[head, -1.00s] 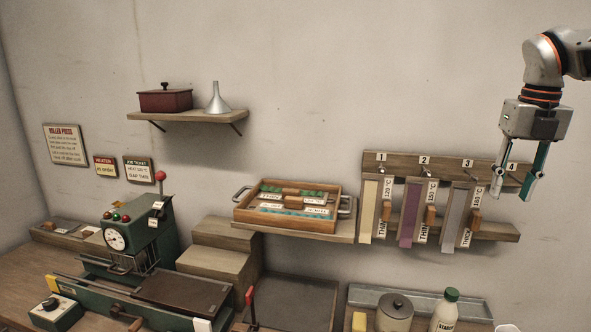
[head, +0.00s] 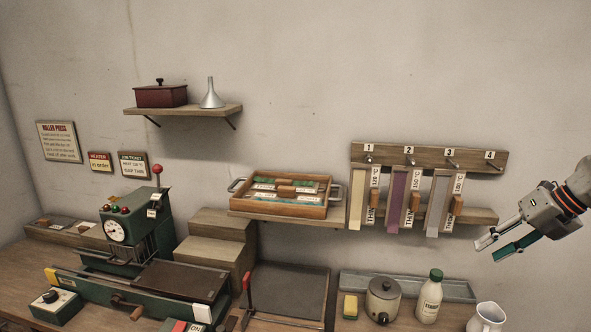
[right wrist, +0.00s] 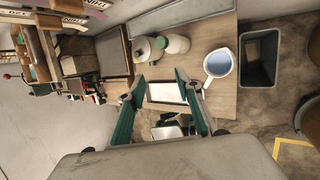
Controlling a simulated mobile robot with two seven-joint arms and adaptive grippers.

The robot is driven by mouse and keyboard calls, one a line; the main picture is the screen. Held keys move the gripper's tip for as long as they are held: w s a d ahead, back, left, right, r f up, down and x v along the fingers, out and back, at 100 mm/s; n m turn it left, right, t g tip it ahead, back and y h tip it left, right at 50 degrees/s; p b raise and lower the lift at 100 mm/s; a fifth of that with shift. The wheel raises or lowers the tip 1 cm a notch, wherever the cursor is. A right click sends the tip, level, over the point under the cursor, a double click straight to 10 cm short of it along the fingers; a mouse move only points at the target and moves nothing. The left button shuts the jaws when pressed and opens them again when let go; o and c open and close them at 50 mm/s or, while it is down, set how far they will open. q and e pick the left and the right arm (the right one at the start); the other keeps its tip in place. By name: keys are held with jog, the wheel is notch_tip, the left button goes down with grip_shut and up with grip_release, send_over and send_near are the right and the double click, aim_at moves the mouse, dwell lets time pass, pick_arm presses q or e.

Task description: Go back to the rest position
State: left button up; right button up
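My right gripper (head: 500,246) is at the right edge of the head view, in the air right of the peg rack and above the right end of the bench. Its two teal-padded fingers point down and left. In the right wrist view its fingers (right wrist: 163,90) stand apart with nothing held between them; the bench lies beyond. My left gripper is in neither view.
The peg rack (head: 430,157) carries three hanging strips at pegs 1 to 3; peg 4 is bare. A white jug (head: 487,318), bottle (head: 430,297) and lidded pot (head: 383,300) stand below. A grey bin (right wrist: 260,55) stands beside the bench.

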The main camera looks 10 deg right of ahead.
notch_tip(320, 180, down, 11)
jog(key=s+a+m+t+y, duration=0.1)
jog(key=s+a+m+t, duration=0.1)
jog(key=m+t, duration=0.4)
jog(key=s+a+f+m+h, duration=0.2)
jog(key=s+f+m+h, duration=0.1)
jog(key=s+f+m, duration=0.1)
jog(key=s+a+f+m+h, duration=0.2)
jog(key=s+f+m+h, duration=0.2)
jog(key=s+m, duration=0.1)
jog(key=s+a+f+m+h, duration=0.2)
jog(key=s+f+m+h, duration=0.1)
jog(key=m, duration=0.3)
jog(key=shift+s+f+m+t+h, duration=0.35)
jog(key=shift+s+f, duration=0.2)
jog(key=shift+s, duration=0.2)
jog(key=s+a+f+m+g, duration=0.2)
jog(key=s+a+m+g, duration=0.25)
jog(key=s+a, duration=0.45)
jog(key=w+a+f+m+t+y, duration=0.1)
jog(key=a+f+y, duration=0.6)
jog(key=a+f, duration=0.7)
notch_tip(320, 180, down, 2)
jog(key=shift+w+a+f+m+t, duration=0.2)
jog(key=shift+m+t, duration=0.3)
jog(key=shift+t, duration=0.7)
